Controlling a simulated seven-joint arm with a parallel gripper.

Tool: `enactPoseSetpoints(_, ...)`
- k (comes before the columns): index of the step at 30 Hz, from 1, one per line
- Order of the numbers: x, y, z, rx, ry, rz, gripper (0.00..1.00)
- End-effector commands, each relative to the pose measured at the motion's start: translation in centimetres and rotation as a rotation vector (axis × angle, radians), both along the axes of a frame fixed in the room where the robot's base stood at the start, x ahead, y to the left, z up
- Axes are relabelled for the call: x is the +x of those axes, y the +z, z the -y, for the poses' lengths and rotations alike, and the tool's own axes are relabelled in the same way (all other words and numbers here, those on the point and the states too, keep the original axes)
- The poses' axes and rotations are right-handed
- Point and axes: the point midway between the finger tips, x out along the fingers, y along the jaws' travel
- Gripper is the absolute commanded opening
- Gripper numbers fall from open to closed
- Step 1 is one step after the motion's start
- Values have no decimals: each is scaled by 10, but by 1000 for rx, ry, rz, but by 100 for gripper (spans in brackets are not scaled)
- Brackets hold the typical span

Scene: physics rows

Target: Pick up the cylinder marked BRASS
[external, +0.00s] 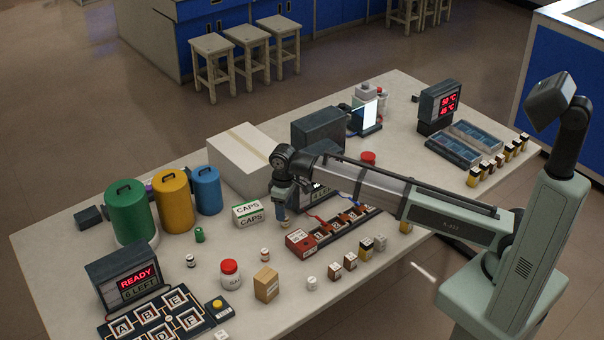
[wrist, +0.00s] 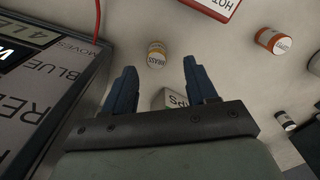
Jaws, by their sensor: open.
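The cylinder marked BRASS (wrist: 155,58) shows in the wrist view, with a pale label and a yellowish-brown end. It stands on the pale table just ahead of the fingertips, between their lines and nearer the left one. My gripper (wrist: 160,66) is open with two dark blue fingers, and nothing is held. In the external view my gripper (external: 282,208) points down over the middle of the table, between the CAPS box and the red block. The BRASS cylinder cannot be made out clearly there, as the gripper largely covers that spot.
The CAPS box (external: 249,213) stands left of my gripper. A red block (external: 300,243) with a row of slots lies to its right. A dark display panel (wrist: 45,85) rises close on the left in the wrist view. An orange-and-white cylinder (wrist: 273,40) lies to the right.

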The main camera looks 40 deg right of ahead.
Motion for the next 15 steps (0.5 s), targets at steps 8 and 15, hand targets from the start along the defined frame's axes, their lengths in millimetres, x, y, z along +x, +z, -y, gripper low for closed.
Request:
enactPoseSetpoints(8,0,-12,1,-1,0,-1,57)
enactPoseSetpoints(15,1,-41,5,-1,1,-2,57)
